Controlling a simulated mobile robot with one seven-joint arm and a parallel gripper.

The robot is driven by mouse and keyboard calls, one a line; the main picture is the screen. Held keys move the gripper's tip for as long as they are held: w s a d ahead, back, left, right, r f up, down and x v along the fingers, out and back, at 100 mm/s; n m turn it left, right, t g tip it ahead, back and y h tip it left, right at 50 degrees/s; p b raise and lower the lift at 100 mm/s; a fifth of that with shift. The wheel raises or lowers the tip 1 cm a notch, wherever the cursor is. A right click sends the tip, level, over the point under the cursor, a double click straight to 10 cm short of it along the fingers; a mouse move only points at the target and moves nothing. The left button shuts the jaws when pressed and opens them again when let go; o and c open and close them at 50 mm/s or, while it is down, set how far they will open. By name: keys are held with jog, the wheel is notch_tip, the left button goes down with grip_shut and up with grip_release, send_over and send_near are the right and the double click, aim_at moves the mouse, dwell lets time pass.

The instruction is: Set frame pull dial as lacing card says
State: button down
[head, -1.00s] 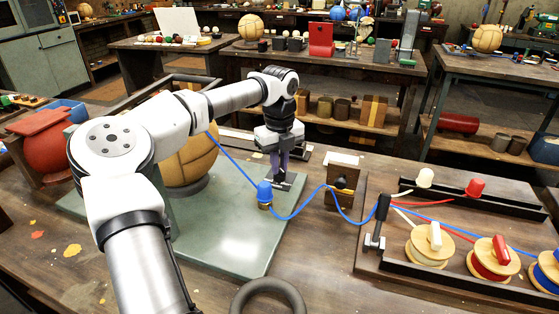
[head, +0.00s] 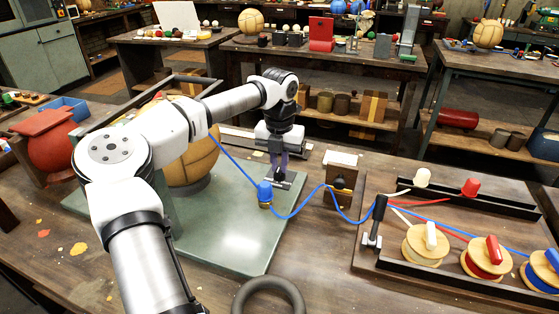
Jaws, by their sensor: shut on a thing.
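My gripper (head: 278,168) points down at the far right part of the green base plate (head: 225,230). Its jaws are shut on a small part at a dark metal fitting (head: 284,181). This part may be the dial, but the fingers hide it and no setting can be read. A tan laced ball (head: 195,160) sits on the plate behind my arm. A blue cord (head: 300,207) runs from the ball past a blue-capped peg (head: 265,191). No lacing card is clearly identifiable, and no writing is readable.
A wooden block (head: 341,187) with a dark knob stands right of my gripper. A rack of white, red and blue thread spools (head: 425,246) stands at the right. A dark ring (head: 268,296) lies at the front. A red pot (head: 50,145) stands at the left.

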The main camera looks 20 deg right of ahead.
aim_at(280, 167)
jog(key=shift+r+m, duration=0.1)
jog(key=shift+m, duration=0.3)
jog(key=c, duration=1.4)
grip_release()
jog(key=shift+c, duration=0.2)
notch_tip(280, 167, up, 14)
jog(key=b, duration=0.1)
jog(key=shift+f, duration=0.2)
